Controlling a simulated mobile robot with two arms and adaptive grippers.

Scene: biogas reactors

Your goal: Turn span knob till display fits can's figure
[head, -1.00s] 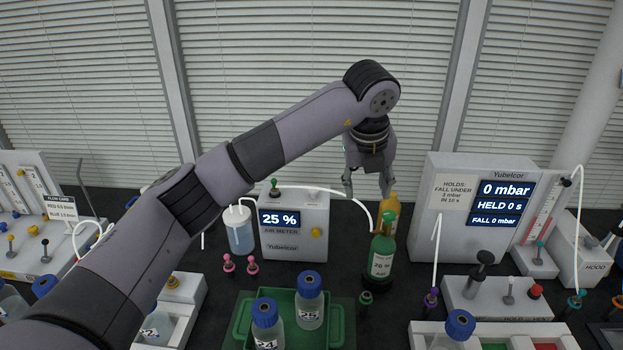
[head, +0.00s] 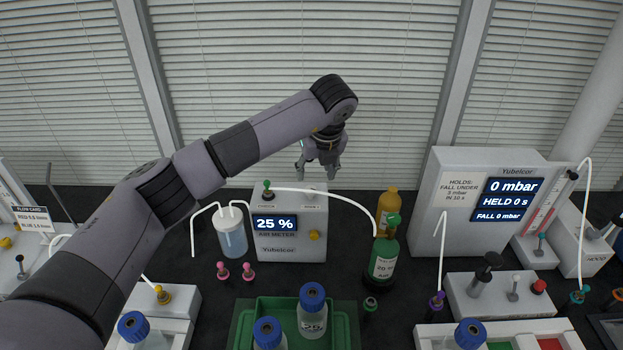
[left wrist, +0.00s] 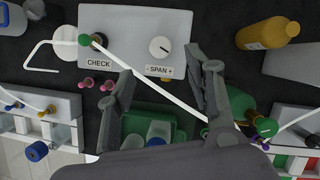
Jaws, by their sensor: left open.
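The air meter (head: 290,240) is a pale box whose display (head: 275,223) reads 25 %. In the left wrist view, its top carries a round white span knob (left wrist: 160,46) with a dark pointer mark, beside a "- SPAN +" label (left wrist: 159,70). The green can (head: 383,260) stands right of the meter; the figure on its white label is too small to read surely. My left gripper (head: 318,172) is open and empty, above the meter's right part. In the left wrist view, its fingers (left wrist: 160,75) are spread, with the knob between and beyond their tips. My right gripper is not in view.
A white hose (head: 325,191) runs from the meter's green-topped CHECK fitting to the green can. A yellow bottle (head: 387,205) stands behind the can. A water jar (head: 231,236) stands left of the meter. A green tray (head: 345,310) with blue-capped bottles lies in front.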

